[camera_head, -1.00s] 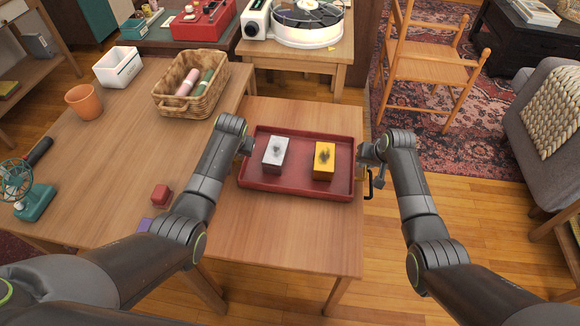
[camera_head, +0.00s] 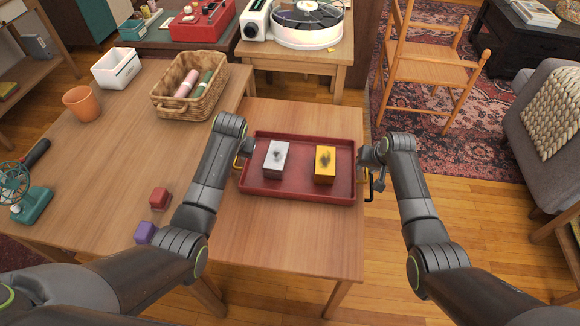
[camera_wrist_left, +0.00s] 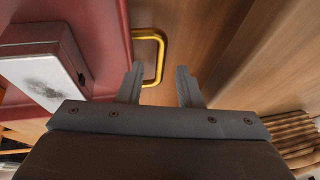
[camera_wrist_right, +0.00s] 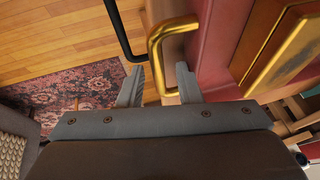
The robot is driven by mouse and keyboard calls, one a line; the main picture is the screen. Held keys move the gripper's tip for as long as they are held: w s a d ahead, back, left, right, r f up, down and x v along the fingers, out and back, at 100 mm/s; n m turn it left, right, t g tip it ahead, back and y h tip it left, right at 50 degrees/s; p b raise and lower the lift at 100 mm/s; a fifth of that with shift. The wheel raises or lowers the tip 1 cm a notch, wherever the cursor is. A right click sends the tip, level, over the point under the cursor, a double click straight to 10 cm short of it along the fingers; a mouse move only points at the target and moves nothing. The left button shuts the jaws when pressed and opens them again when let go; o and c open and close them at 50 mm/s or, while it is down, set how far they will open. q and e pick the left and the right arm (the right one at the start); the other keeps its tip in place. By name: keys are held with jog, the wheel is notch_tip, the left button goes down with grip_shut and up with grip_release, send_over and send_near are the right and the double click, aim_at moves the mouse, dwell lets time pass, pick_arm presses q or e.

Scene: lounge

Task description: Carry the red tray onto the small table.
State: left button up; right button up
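The red tray (camera_head: 297,188) lies flat on the small wooden table (camera_head: 290,235). It carries a white-topped box (camera_head: 276,159) and a yellow box (camera_head: 325,164). A gold handle stands at each end, the left one (camera_wrist_left: 164,50) and the right one (camera_wrist_right: 155,60). My left gripper (camera_wrist_left: 160,72) is open at the left handle, whose bar shows between its fingertips. My right gripper (camera_wrist_right: 160,70) is open at the right handle in the same way. I cannot tell whether either fingertip touches a handle.
A larger table (camera_head: 110,150) adjoins on the left, with a wicker basket (camera_head: 190,88), a white bin (camera_head: 115,68), an orange cup (camera_head: 82,103), a red cube (camera_head: 158,197) and a purple cube (camera_head: 145,232). A black bar (camera_wrist_right: 118,28) is beside the right handle. A wooden chair (camera_head: 430,80) stands back right.

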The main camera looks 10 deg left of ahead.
jog(key=shift+r, duration=0.15)
pick_arm(q)
jog(key=v, duration=0.5)
jog(key=shift+w+a+r, duration=0.15)
jog(key=shift+a+r, duration=0.05)
jog(key=shift+r, duration=0.1)
pick_arm(e)
jog(key=v, duration=1.1)
jog(key=shift+s+r, duration=0.25)
jog(key=shift+r, duration=0.05)
jog(key=shift+d, duration=0.1)
